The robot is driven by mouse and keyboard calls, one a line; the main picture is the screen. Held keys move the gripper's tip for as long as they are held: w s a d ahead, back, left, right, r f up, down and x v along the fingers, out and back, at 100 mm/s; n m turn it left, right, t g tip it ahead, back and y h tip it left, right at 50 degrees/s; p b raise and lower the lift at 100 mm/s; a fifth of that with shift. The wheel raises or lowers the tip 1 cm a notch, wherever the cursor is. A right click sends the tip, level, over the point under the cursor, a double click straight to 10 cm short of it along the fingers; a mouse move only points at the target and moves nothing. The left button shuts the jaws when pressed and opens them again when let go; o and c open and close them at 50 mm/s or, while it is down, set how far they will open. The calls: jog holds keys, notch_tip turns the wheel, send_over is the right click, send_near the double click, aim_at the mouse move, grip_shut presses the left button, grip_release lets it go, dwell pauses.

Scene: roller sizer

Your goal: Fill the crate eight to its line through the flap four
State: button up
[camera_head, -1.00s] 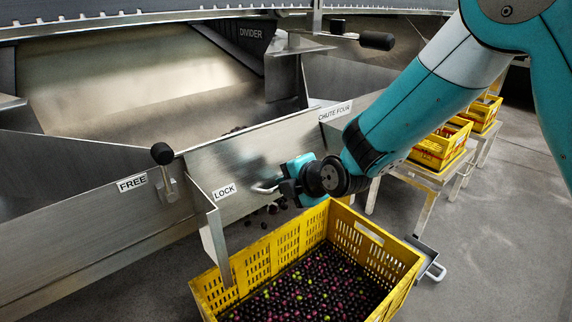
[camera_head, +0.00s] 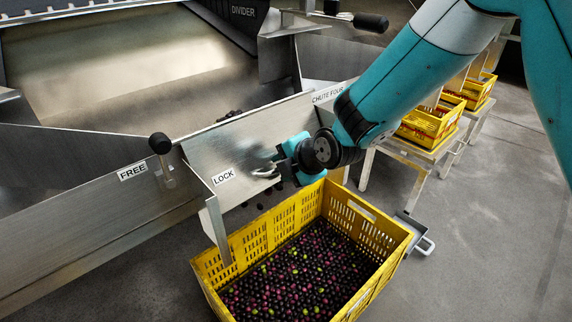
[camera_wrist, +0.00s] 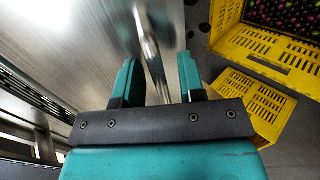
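The flap of chute four (camera_head: 235,150) is a steel plate with a bar handle (camera_head: 266,173) on its outer face. Several dark olives (camera_head: 262,207) are in the air beneath it. The yellow crate (camera_head: 395,245) under the chute holds many purple, black and green olives (camera_head: 305,270), with bare wall above them. My gripper (camera_head: 284,165) is at the handle. In the wrist view my gripper (camera_wrist: 160,75) has its fingers apart, with the handle bar (camera_wrist: 151,48) between them and a gap visible.
A black-knobbed lever (camera_head: 160,145) stands between the FREE and LOCK labels, nearer FREE. A divider lever (camera_head: 368,22) is above. More yellow crates (camera_head: 428,125) stand on stands at the back right. The floor (camera_head: 470,240) at right is clear.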

jog(key=p+v, duration=0.4)
jog(key=v, duration=1.3)
jog(key=shift+s+d+r, duration=0.1)
jog(key=shift+s+r, duration=0.05)
